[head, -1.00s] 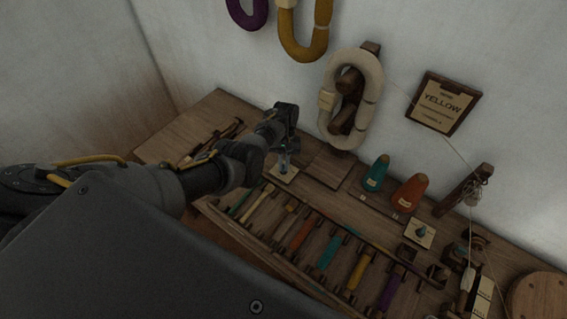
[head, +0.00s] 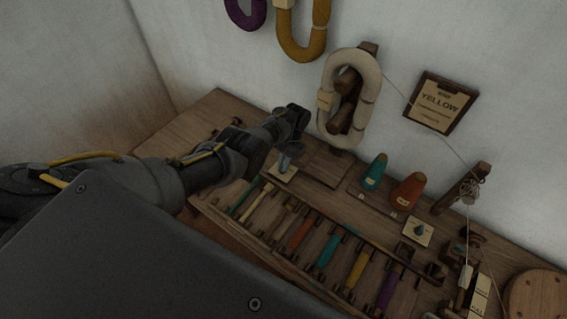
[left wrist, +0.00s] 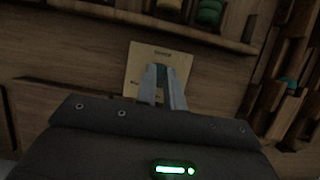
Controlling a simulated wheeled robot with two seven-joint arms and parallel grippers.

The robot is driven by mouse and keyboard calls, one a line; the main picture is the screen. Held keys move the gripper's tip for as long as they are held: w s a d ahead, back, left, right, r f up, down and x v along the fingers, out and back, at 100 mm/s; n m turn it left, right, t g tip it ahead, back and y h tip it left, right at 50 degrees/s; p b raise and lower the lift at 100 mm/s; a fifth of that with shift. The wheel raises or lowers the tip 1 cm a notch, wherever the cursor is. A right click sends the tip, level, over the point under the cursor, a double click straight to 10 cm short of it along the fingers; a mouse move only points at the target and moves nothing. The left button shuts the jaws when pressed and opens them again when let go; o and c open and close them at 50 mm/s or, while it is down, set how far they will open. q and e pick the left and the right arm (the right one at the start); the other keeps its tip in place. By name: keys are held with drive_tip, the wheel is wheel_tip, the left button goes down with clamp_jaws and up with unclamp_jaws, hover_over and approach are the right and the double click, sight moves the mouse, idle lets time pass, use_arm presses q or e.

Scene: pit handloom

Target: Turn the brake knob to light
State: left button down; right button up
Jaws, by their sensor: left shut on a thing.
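My left gripper (head: 287,158) reaches down over a small pale label plate (head: 281,176) on the wooden bench. In the left wrist view its two grey fingers are shut on a small teal knob (left wrist: 160,72), mostly hidden between them. The plate (left wrist: 139,60) lies behind the fingers; its print is too small to read. A second teal knob (head: 419,230) stands on a similar pale plate further right, apart from the gripper. I cannot read which plate names the brake. My right gripper is not in view.
Rows of coloured bobbins (head: 328,250) lie in a rack in front of the plate. Teal (head: 375,171) and orange (head: 407,190) cones stand to the right. A cream yarn hank (head: 371,82) and a YELLOW sign (head: 440,103) hang on the wall.

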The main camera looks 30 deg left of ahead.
use_arm(q)
drive_tip(key=shift+w, duration=0.1)
drive_tip(key=c, duration=1.5)
unclamp_jaws()
drive_tip(key=shift+r, duration=0.1)
drive_tip(key=v, duration=0.7)
drive_tip(key=shift+r+p, duration=0.2)
drive_tip(key=shift+p, duration=0.25)
